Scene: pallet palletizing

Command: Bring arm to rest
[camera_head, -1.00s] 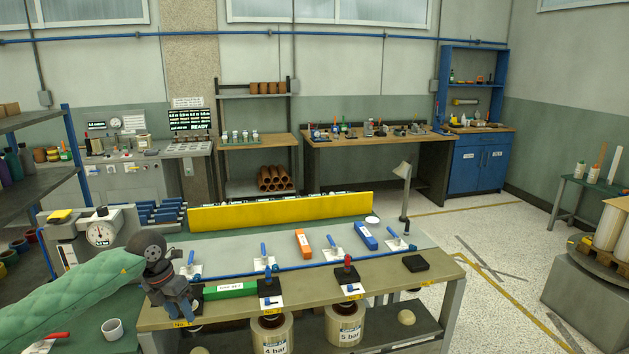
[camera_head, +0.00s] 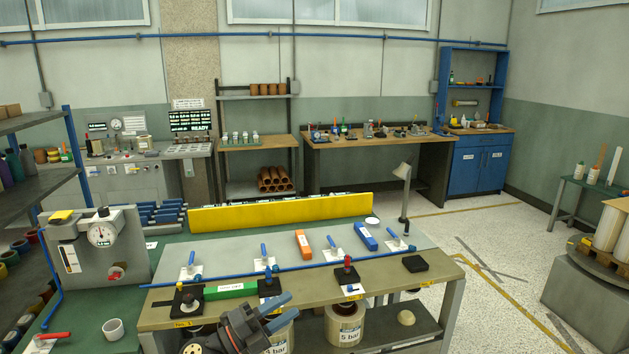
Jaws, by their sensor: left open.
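My left gripper (camera_head: 286,309) is at the bottom middle of the head view, in front of the near edge of the workbench (camera_head: 390,286). Its two blue-grey fingers point up and right, stand apart and hold nothing. The gripper covers part of the canister labelled 4 bar (camera_head: 281,341). The rest of my left arm is out of view. My right gripper does not show.
Black blocks with knobs, such as the left one (camera_head: 187,304), stand along the bench front. A green block (camera_head: 226,289) lies between two of them. A gauge unit (camera_head: 98,262) and white cup (camera_head: 113,328) are at left. Floor at right is mostly clear.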

